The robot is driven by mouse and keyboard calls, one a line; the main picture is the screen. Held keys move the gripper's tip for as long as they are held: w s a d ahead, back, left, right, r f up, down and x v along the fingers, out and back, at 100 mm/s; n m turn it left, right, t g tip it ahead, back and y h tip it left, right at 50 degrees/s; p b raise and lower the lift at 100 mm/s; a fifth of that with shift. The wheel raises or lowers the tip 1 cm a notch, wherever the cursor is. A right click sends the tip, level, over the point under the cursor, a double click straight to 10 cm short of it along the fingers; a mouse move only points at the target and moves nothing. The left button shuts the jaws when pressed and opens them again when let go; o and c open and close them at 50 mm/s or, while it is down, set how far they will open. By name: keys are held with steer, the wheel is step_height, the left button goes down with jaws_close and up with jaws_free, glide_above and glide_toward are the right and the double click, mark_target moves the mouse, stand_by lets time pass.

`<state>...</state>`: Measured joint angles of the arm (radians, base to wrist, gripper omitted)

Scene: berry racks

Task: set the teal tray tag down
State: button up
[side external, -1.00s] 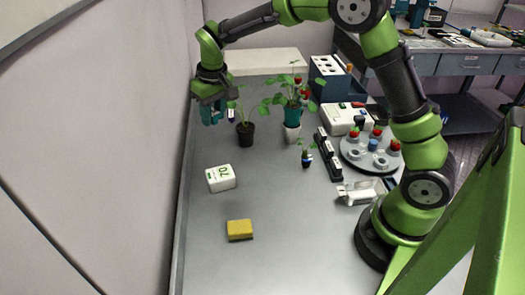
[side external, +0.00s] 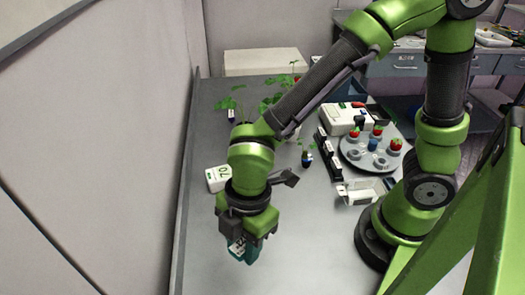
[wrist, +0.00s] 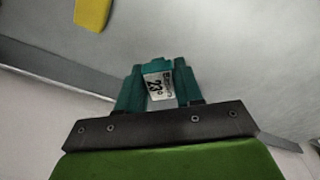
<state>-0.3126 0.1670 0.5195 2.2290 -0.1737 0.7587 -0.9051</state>
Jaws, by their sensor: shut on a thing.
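The teal tray tag (wrist: 157,86) has a white printed label reading 23 and sits between my fingers in the wrist view. In the side view the tag (side external: 237,246) shows as a small pale label at the fingertips. My gripper (side external: 243,251) is shut on it, pointing down over the front left of the grey table; its teal fingers (wrist: 158,90) flank the tag in the wrist view. The tag appears held above the table; the exact gap cannot be told.
A yellow sponge (wrist: 92,14) lies on the table near my gripper, hidden behind it in the side view. A white box marked 70 (side external: 217,179) stands behind my wrist. The front table is bare.

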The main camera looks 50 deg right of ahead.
mark_target(243, 275)
steer(key=shift+w+f, duration=0.1)
steer(key=shift+n, duration=0.3)
steer(key=shift+a+f, duration=0.1)
steer(key=shift+f, duration=3.85)
steer(key=shift+f, duration=0.1)
steer(key=o, duration=1)
